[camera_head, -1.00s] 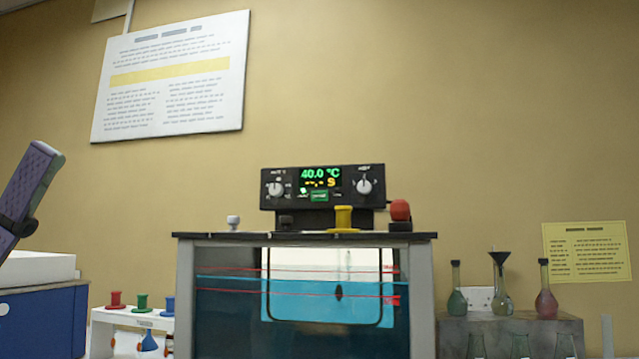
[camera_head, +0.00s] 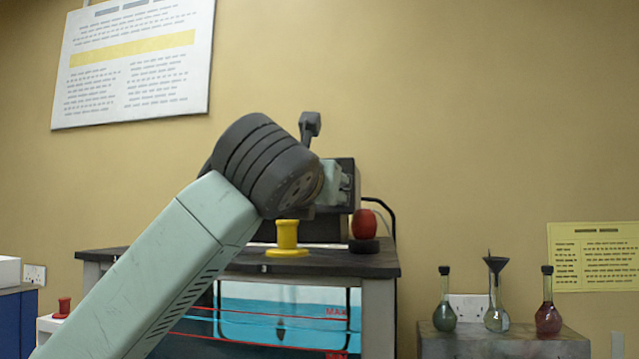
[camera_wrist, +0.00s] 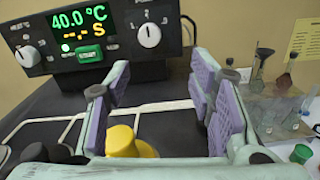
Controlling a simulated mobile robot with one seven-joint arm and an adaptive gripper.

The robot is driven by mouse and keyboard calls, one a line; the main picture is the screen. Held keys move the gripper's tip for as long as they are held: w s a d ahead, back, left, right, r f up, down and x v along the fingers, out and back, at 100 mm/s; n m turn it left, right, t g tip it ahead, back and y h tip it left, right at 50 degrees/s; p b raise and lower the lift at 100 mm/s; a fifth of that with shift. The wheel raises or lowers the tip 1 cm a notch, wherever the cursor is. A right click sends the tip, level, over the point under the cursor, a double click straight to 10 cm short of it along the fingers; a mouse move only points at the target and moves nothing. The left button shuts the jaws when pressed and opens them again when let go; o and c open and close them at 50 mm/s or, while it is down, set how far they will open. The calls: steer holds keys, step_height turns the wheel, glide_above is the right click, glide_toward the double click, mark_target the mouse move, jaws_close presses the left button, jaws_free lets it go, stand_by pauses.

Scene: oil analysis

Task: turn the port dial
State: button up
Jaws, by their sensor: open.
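The black control unit (camera_wrist: 90,42) shows a lit display with 40.0 °C in green and a yellow S line. Two white round dials are on its face, a left dial (camera_wrist: 27,56) and a right dial (camera_wrist: 149,35); their labels are too small to read surely. My gripper (camera_wrist: 160,72) is open and empty, with purple pads. It is over the bath top, pointing toward the unit, and the right dial shows beyond the fingers, apart from them. In the head view my arm hides most of the unit (camera_head: 345,172), including both dials.
A yellow spool-shaped plug (camera_head: 287,240) stands on the dark bath top (camera_head: 130,256) below my gripper. A red knob (camera_head: 364,224) is right of it. Glass flasks (camera_head: 497,312) stand on a grey block at right. A dark cable rises behind the unit.

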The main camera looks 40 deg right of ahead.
steer(key=w+d+t+p, duration=0.1)
steer(key=w+d+p, duration=0.4)
steer(key=w+d, duration=0.2)
steer(key=shift+w+d+r+n+y, duration=0.3)
steer(key=shift+w+r+y, duration=0.1)
steer(key=shift+w, duration=0.35)
steer(key=shift+c, duration=0.4)
steer(key=c, duration=1.1)
